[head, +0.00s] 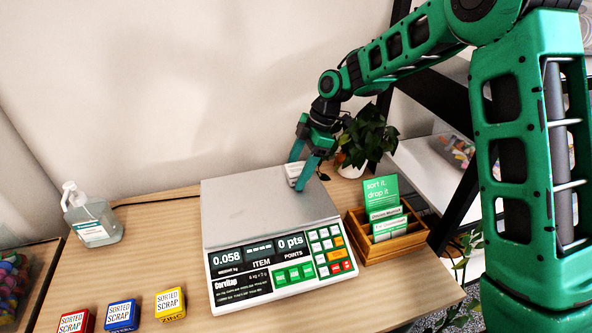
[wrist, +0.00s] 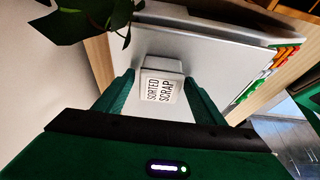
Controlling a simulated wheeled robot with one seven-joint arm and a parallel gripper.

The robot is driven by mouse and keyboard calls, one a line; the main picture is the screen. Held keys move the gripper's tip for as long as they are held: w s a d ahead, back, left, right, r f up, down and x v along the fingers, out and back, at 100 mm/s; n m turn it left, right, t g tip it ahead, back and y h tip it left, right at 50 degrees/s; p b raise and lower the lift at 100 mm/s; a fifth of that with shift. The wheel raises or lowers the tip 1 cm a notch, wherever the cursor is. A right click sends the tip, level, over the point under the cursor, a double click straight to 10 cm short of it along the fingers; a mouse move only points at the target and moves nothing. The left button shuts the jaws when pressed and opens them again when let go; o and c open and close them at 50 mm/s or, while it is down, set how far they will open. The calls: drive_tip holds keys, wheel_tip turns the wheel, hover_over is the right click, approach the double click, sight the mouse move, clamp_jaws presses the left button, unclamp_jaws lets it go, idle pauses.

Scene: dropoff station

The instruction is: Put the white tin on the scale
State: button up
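The white tin (head: 293,171) is at the back right of the scale's grey plate (head: 262,205), near its edge. In the wrist view the tin (wrist: 160,88) shows its "SORTED SCRAP" label and sits between the two green fingers. My gripper (head: 302,168) reaches down with one finger on each side of the tin. The fingers are very close to its sides; whether they press on it cannot be told. The scale's display (head: 228,258) reads 0.058 kg and 0 pts. The tin looks to be at plate level, its underside hidden.
Red (head: 76,321), blue (head: 122,314) and yellow (head: 170,302) tins stand at the front left. A pump bottle (head: 92,222) stands at the back left. A wooden card holder (head: 388,246) is right of the scale. A potted plant (head: 366,135) stands behind the gripper.

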drive_tip(key=v, duration=1.2)
